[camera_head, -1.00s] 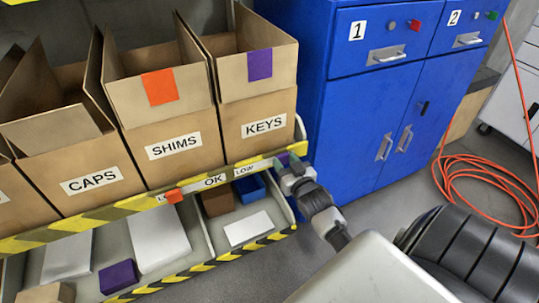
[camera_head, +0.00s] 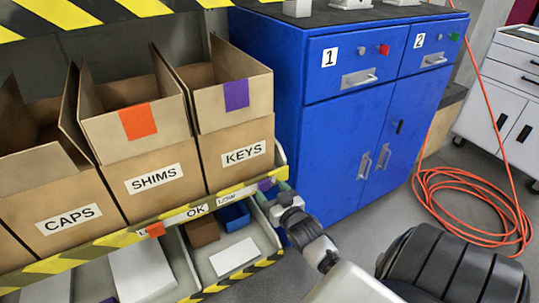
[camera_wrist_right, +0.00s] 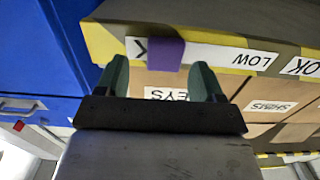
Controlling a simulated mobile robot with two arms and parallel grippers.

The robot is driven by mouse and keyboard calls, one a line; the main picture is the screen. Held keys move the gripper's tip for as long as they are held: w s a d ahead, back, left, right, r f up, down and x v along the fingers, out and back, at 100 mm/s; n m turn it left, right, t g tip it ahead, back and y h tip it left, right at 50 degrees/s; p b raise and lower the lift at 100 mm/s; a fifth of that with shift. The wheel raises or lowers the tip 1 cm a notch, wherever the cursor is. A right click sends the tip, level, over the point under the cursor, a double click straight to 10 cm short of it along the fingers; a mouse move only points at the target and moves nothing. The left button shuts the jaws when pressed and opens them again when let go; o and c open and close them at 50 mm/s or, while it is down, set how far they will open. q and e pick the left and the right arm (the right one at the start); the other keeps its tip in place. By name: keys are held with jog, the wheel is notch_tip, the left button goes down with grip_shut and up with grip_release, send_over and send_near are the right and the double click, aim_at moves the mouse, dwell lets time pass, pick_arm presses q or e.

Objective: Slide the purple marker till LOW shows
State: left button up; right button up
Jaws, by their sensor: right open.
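The purple marker (camera_head: 265,185) sits on the yellow-black shelf rail (camera_head: 110,239) below the KEYS box, near the rail's right end. In the right wrist view, which is upside down, the purple marker (camera_wrist_right: 166,53) lies between my fingertips, with a lone K showing on its left. A LOW label (camera_wrist_right: 264,60) shows uncovered on the other side. My right gripper (camera_wrist_right: 161,80) is open, its green fingers on either side of the marker; contact is not clear. The right gripper (camera_head: 273,191) also shows at the rail's end in the head view. My left gripper is out of view.
An orange marker (camera_head: 155,229) sits farther left on the rail, beside an OK label (camera_head: 198,210). Open cardboard boxes, including SHIMS (camera_head: 155,178) and KEYS (camera_head: 243,155), stand above. A blue cabinet (camera_head: 345,130) is right of the shelf; an orange hose (camera_head: 470,208) lies on the floor.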

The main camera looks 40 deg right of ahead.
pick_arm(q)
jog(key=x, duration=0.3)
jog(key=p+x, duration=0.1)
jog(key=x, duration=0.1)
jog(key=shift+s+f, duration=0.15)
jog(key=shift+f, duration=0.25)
pick_arm(e)
jog(key=v, duration=0.9)
jog(key=shift+d, duration=0.1)
